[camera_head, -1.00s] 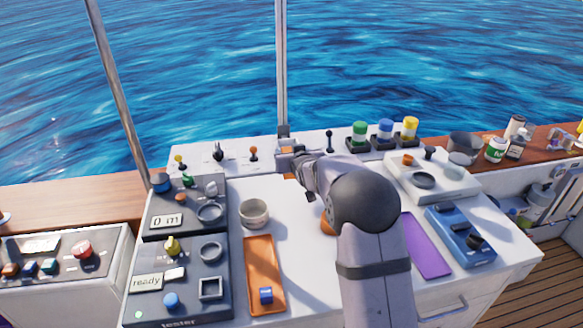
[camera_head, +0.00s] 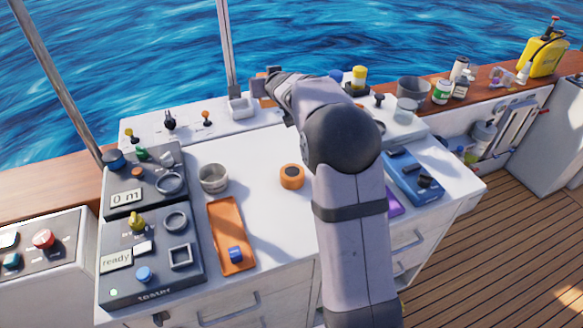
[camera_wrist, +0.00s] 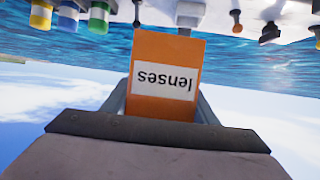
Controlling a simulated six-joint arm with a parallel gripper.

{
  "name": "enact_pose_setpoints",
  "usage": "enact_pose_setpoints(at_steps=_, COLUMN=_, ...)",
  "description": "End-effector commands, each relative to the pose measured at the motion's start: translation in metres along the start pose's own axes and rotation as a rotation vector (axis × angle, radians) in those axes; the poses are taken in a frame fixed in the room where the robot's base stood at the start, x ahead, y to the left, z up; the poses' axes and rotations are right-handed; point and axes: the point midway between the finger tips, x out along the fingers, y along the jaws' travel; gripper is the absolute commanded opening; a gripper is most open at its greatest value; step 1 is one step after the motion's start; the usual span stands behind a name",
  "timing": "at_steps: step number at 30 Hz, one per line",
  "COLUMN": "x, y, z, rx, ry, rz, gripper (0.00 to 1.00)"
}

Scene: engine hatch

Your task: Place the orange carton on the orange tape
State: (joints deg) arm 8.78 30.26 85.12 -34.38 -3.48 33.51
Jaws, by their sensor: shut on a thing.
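The orange carton (camera_head: 262,90), with a white label reading "lenses", is in my gripper (camera_head: 270,84). In the wrist view the carton (camera_wrist: 165,48) sits between the two fingers of my gripper (camera_wrist: 162,105), which are shut on it. The label appears upside down there. In the head view my wrist hides part of the carton, which is over the back edge of the console against the water. The orange tape (camera_head: 291,176), a roll with a dark centre, lies flat on the white worktop, nearer than the carton and left of my forearm. Its top is bare.
A blue box (camera_head: 412,176) is right of my arm. Small levers stand along the back. The worktop around the tape is clear.

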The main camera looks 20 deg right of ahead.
Motion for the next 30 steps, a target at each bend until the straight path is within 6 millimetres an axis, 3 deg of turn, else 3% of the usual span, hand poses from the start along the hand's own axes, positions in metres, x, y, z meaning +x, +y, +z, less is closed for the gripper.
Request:
enact_pose_setpoints(at_steps=7, x=-0.035, y=0.043, z=-0.019, rx=0.023, ry=0.002, rz=0.052, gripper=0.28)
enact_pose_setpoints(at_steps=16, x=-0.082, y=0.076, z=0.006, rx=0.027, ry=-0.003, rz=0.061, gripper=0.28)
enact_pose_setpoints(at_steps=20, x=-0.1, y=0.071, z=0.036, rx=0.013, ry=-0.004, rz=0.028, gripper=0.28)
enact_pose_setpoints(at_steps=27, x=-0.117, y=0.041, z=0.095, rx=-0.024, ry=-0.004, rz=-0.062, gripper=0.28)
enact_pose_setpoints(at_steps=30, x=-0.122, y=0.026, z=0.104, rx=-0.041, ry=0.001, rz=-0.101, gripper=0.28)
